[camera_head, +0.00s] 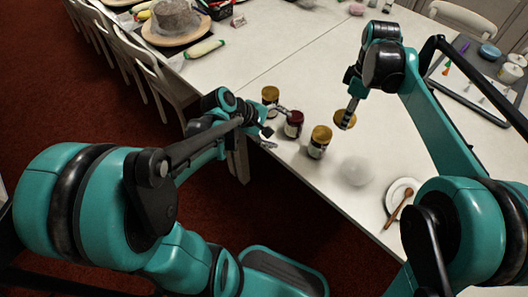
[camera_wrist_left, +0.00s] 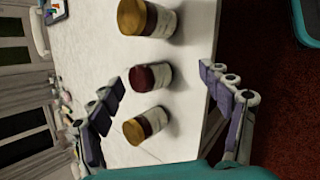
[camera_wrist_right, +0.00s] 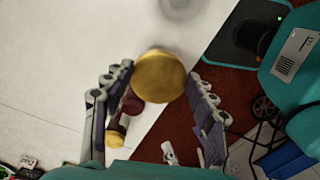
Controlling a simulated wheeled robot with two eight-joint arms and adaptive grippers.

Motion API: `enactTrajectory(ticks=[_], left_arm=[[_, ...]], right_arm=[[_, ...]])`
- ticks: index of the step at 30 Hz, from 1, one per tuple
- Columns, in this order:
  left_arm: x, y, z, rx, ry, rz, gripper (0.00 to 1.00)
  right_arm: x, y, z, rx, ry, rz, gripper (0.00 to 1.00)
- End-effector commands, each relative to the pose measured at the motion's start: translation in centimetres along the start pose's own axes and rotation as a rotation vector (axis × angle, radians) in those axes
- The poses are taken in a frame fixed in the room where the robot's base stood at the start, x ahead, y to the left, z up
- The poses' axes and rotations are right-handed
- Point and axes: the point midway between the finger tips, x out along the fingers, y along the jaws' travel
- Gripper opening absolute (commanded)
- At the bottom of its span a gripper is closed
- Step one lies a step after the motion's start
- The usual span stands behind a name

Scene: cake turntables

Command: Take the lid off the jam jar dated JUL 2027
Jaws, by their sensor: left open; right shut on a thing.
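Three dark jars stand in a row near the table edge: a gold-lidded one (camera_head: 270,95), a dark-red-lidded one (camera_head: 293,123) and another gold-lidded one (camera_head: 319,140). The left wrist view shows them as a large gold-lidded jar (camera_wrist_left: 150,18), a red-lidded jar (camera_wrist_left: 150,77) and a smaller gold-lidded jar (camera_wrist_left: 146,124). Their dates are not legible. My left gripper (camera_head: 274,127) is open and empty beside the red-lidded jar. My right gripper (camera_head: 348,108) is shut on a gold lid (camera_wrist_right: 160,77); the head view shows no jar body under it.
A blurred whitish round thing (camera_head: 356,171) and a white saucer (camera_head: 394,189) with a wooden spoon (camera_head: 398,209) lie near the right front edge. The table's middle is clear.

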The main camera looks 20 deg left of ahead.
Motion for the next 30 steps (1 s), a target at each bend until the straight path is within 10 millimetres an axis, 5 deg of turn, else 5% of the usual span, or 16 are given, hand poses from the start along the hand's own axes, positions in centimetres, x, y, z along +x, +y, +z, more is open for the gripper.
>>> enactTrajectory(ticks=[7, 16, 22, 30], left_arm=[[-3.6, -3.3, 3.8, 0.589, 0.161, -0.124, 0.79], [-7.5, -6.8, 5.5, 1.235, 0.299, -0.275, 0.79], [-8.6, -7.7, 5.7, 1.447, 0.339, -0.33, 0.79], [-8.8, -7.8, 5.7, 1.487, 0.347, -0.341, 0.79]], right_arm=[[0.0, 0.0, 0.0, 0.0, 0.0, 0.0, 0.22], [0.0, 0.0, 0.0, 0.0, 0.0, 0.0, 0.22], [0.0, 0.0, 0.0, 0.0, 0.0, 0.0, 0.22], [0.0, 0.0, 0.0, 0.0, 0.0, 0.0, 0.22]])
